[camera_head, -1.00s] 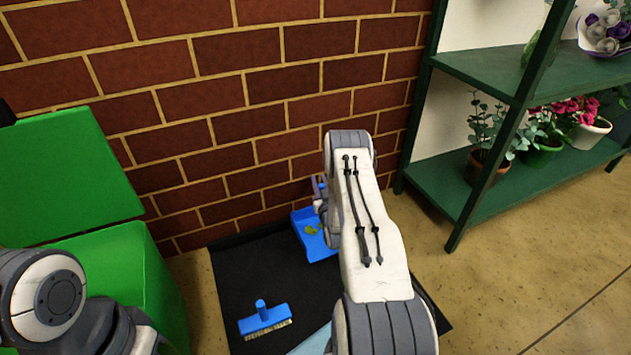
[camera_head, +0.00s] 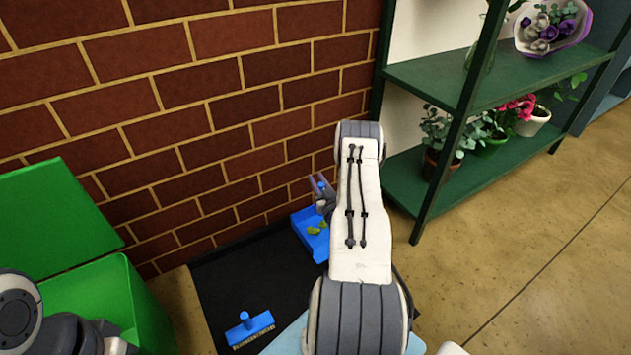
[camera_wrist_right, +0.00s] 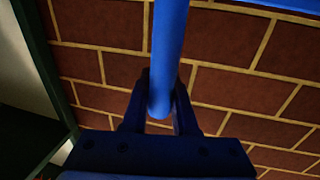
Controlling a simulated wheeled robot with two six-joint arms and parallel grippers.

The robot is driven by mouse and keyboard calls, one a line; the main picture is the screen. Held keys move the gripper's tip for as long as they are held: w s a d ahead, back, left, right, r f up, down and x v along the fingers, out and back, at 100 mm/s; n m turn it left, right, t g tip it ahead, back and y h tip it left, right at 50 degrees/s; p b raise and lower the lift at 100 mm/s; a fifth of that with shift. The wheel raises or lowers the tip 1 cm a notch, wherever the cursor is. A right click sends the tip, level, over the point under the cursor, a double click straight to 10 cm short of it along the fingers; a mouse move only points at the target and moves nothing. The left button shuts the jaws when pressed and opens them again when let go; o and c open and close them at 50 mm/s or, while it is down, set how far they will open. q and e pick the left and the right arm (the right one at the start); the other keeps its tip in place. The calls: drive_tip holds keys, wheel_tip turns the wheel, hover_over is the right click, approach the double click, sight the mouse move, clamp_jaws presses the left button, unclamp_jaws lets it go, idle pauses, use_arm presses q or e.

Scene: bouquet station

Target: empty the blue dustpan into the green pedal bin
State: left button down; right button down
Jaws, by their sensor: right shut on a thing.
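The blue dustpan (camera_head: 303,226) is in the middle of the head view, by the brick wall, with a few yellow-green scraps (camera_head: 315,229) in it. My right gripper (camera_head: 322,186) is shut on its handle. In the right wrist view the blue handle (camera_wrist_right: 168,60) stands between the fingers of my gripper (camera_wrist_right: 160,108). My right forearm hides the dustpan's right side. I cannot tell its height above the mat. The green pedal bin (camera_head: 112,300) stands at the lower left with its lid (camera_head: 50,215) raised. My left arm partly covers the bin; its fingers do not show.
A black mat (camera_head: 235,285) lies along the wall, with a blue hand brush (camera_head: 250,327) on it. A green shelf (camera_head: 500,175) with potted plants stands at the right. Bare floor (camera_head: 545,260) is free in front of the shelf.

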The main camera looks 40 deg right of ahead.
wheel_tip(320, 180, up, 8)
drive_tip(key=p, duration=0.7)
drive_tip(key=shift+r, duration=0.2)
idle(1.7)
